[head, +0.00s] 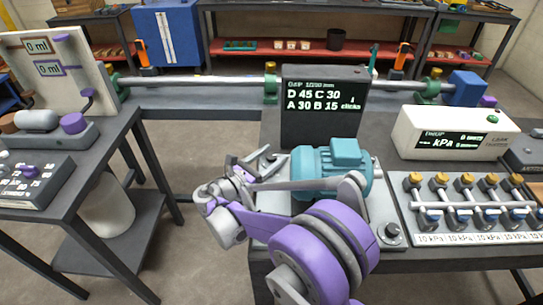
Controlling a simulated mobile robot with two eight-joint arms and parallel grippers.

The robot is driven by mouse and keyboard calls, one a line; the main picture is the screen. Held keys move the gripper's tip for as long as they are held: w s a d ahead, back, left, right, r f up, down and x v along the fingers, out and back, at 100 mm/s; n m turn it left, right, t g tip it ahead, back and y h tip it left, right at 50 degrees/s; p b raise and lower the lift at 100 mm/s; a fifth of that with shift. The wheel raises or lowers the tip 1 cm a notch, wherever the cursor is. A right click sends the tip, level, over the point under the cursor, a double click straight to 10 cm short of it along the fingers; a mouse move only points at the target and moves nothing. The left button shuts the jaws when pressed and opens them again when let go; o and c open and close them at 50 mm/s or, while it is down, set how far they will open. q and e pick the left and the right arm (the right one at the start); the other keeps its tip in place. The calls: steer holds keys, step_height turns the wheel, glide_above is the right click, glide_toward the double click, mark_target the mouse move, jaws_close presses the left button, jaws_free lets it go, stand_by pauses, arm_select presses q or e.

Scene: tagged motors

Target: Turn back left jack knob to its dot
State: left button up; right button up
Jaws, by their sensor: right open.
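A teal motor (336,168) sits on a light plate on the dark bench. One round dark knob (391,231) shows on a grey block at the plate's front right corner. The back left jack knob cannot be made out; my right gripper and the motor cover that area. My right gripper (264,165) is open, at the motor's left side near the plate's back left. Whether it touches anything there cannot be told. A black display (322,108) behind the motor reads D 45, C 30, A 30, B 15 clicks. My left gripper is out of view.
A white kPa tester (455,133) and a panel of several brass-topped valves (470,205) stand at the right. A long shaft (200,81) runs behind. A side table (70,215) with a purple-knobbed device is at the left, with open floor between.

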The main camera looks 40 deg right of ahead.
steer(key=s+a, duration=0.1)
steer(key=a, duration=0.9)
steer(key=shift+s+a+p, duration=0.3)
